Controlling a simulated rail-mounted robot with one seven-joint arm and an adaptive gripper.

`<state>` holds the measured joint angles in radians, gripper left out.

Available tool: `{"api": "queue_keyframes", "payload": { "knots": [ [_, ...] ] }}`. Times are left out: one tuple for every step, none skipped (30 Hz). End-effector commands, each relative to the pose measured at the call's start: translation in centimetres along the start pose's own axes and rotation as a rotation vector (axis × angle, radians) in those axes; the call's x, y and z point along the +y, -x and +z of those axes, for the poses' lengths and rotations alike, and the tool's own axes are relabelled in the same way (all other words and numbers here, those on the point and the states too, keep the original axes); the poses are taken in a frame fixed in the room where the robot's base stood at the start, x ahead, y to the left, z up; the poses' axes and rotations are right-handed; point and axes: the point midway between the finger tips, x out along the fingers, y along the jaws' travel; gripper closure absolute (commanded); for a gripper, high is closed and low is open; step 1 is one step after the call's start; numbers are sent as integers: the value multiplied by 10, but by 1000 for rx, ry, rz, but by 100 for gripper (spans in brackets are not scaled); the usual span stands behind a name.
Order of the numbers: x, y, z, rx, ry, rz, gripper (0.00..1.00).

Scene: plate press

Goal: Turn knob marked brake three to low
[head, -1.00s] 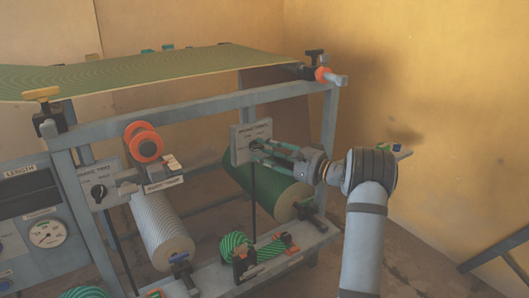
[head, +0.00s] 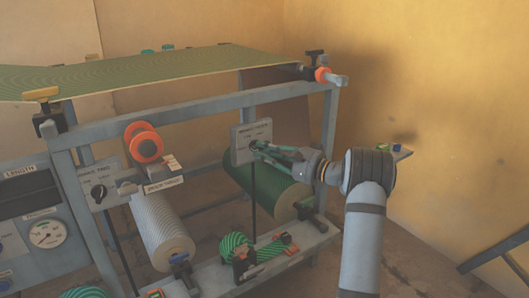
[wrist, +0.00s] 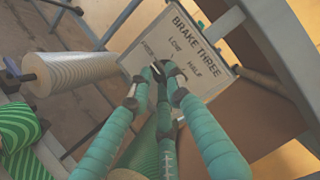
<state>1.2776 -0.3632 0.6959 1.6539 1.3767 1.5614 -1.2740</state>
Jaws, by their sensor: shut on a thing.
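A grey panel (wrist: 205,30) lettered BRAKE THREE fills the upper middle of the wrist view. It carries the marks LOW (wrist: 175,43) and HALF, plus a third word at the left that is partly hidden. The same panel (head: 244,152) is mounted on the frame in the head view. My gripper (wrist: 163,72) has its green fingers closed on the small dark knob (wrist: 158,69) in front of this panel. The fingers hide most of the knob, so I cannot tell its pointer direction. In the head view my gripper (head: 257,147) reaches the panel from the right.
A second panel with a black knob (head: 99,191) is at the left. A white roll (head: 160,232) and a green roll (head: 275,194) lie under the frame. A grey beam (head: 220,111) runs above my gripper.

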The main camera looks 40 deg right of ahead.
Motion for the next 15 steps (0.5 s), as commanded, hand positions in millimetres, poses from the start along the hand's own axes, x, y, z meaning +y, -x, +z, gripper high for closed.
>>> {"api": "queue_keyframes", "payload": {
  "knots": [
    [0,0,0,0,0,0,100],
    [0,0,0,0,0,0,100],
    [0,0,0,0,0,0,100],
    [0,0,0,0,0,0,100],
    [0,0,0,0,0,0,100],
    [0,0,0,0,-1,0,100],
    [0,0,0,-1,-3,-1,100],
    [1,0,0,0,-5,-2,100],
    [1,0,0,0,-10,-4,100],
    [2,0,0,0,-15,-6,100],
    [2,0,0,0,-22,-9,100],
    [3,0,0,0,-34,-14,100],
    [3,0,0,0,-44,-18,100],
    [4,0,0,0,-54,-23,100],
    [5,0,1,0,-72,-30,100]
  ]
}}
